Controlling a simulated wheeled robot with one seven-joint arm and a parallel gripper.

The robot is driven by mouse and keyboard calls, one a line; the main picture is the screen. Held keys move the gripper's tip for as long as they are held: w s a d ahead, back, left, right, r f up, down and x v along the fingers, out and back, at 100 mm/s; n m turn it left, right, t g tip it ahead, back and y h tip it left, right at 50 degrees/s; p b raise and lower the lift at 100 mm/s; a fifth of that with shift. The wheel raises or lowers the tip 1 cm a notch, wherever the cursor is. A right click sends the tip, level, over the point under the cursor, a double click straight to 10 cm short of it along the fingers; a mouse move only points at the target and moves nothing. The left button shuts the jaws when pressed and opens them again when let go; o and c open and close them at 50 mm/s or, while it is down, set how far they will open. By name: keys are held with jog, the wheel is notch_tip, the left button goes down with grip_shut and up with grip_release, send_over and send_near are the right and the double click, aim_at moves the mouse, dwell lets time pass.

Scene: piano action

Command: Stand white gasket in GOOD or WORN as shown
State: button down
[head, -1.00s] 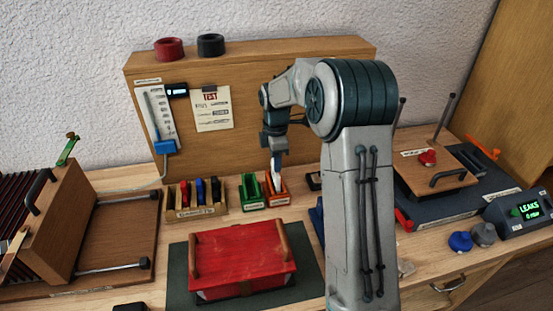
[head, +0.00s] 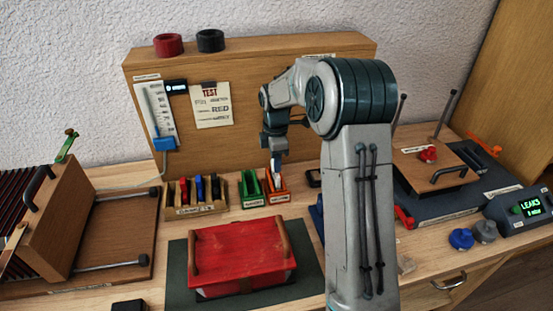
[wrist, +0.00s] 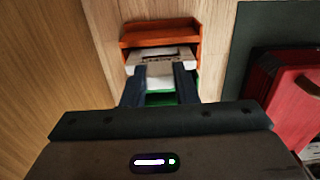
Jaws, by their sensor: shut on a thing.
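My gripper (head: 275,150) is shut on the white gasket (head: 276,167), at the orange holder (head: 283,187). In the wrist view, my gripper's fingers (wrist: 160,86) pinch the white gasket (wrist: 162,60), which has dark lettering that I cannot read surely. The gasket overlaps the orange holder (wrist: 160,38); I cannot tell whether it touches the bottom. The green holder (head: 249,187) stands just left of the orange one and seems empty; it partly shows beneath the fingers in the wrist view (wrist: 160,99). The labels on both holders are too small to read surely.
A wooden rack (head: 196,208) with several coloured pieces stands left of the holders. A red box (head: 240,258) on a dark mat lies in front. A paper note (head: 211,105) hangs on the back board. A display (head: 528,208) at right reads LEAKS.

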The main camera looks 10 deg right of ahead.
jog(key=shift+f+b, duration=0.3)
jog(key=shift+f, duration=0.35)
dwell(0.4)
jog(key=c, duration=0.8)
grip_release()
jog(key=shift+r, duration=0.1)
jog(key=shift+r+p, duration=2.85)
jog(key=shift+r, duration=0.85)
